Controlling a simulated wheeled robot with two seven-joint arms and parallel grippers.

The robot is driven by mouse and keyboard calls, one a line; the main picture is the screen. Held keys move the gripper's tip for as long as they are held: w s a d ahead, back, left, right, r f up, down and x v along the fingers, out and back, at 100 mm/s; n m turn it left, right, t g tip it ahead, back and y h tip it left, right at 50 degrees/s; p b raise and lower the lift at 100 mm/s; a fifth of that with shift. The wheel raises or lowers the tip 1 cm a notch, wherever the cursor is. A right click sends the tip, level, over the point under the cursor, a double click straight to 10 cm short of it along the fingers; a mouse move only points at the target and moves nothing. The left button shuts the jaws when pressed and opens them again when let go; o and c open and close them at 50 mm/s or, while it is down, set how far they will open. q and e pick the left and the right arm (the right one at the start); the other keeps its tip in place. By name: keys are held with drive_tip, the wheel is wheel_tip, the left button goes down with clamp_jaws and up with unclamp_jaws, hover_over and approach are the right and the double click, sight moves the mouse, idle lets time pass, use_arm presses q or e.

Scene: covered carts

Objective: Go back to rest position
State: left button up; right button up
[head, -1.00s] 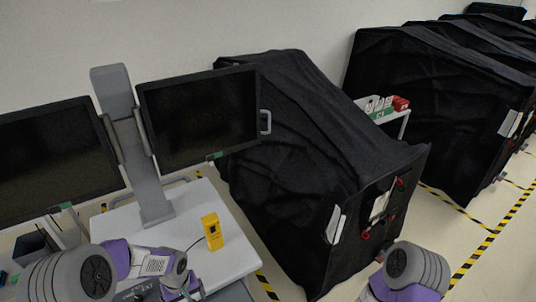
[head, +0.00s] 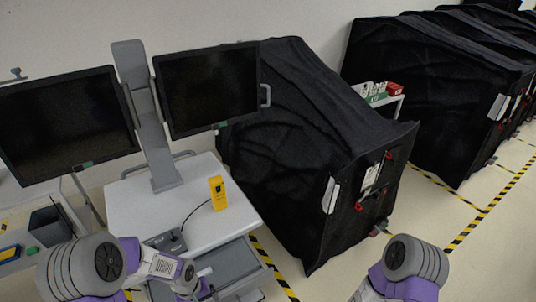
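My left arm comes in at the lower left, with its grey and purple elbow and white forearm reaching right, in front of the workstation. The forearm's end is cut by the bottom edge, and no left fingertips show. My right arm shows only its grey and purple elbow part at the bottom right, over bare floor. My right gripper is out of the picture. No held object shows at either arm.
A workstation with a pale tabletop (head: 125,205) bears a yellow device (head: 218,193). Two dark monitors (head: 66,127) (head: 210,88) stand above it. A grey drawer (head: 243,268) sticks out below. Black covered carts (head: 300,150) (head: 430,85) stand to the right. Striped tape (head: 466,234) marks open floor.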

use_arm(q)
drive_tip(key=s+d+f+m+h+b, duration=0.1)
drive_tip(key=s+d+f+b, duration=0.2)
drive_tip(key=f, duration=0.5)
drive_tip(key=s+d+f+h+b, duration=0.1)
drive_tip(key=s+d+f+b, duration=0.3)
drive_tip(key=f, duration=0.3)
drive_tip(key=s+d+f+m+b, duration=0.1)
drive_tip(key=s+d+f+b, duration=0.2)
drive_tip(key=f, duration=0.5)
drive_tip(key=s+b, duration=0.1)
drive_tip(key=b, duration=0.1)
drive_tip(key=shift+s+d+f+m+t+h+b, duration=0.3)
drive_tip(key=shift+d+f+h, duration=0.05)
drive_tip(key=shift+h, duration=0.05)
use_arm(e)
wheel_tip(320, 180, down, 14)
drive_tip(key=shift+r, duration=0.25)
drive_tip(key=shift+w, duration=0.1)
use_arm(q)
drive_tip(key=shift+c, duration=0.4)
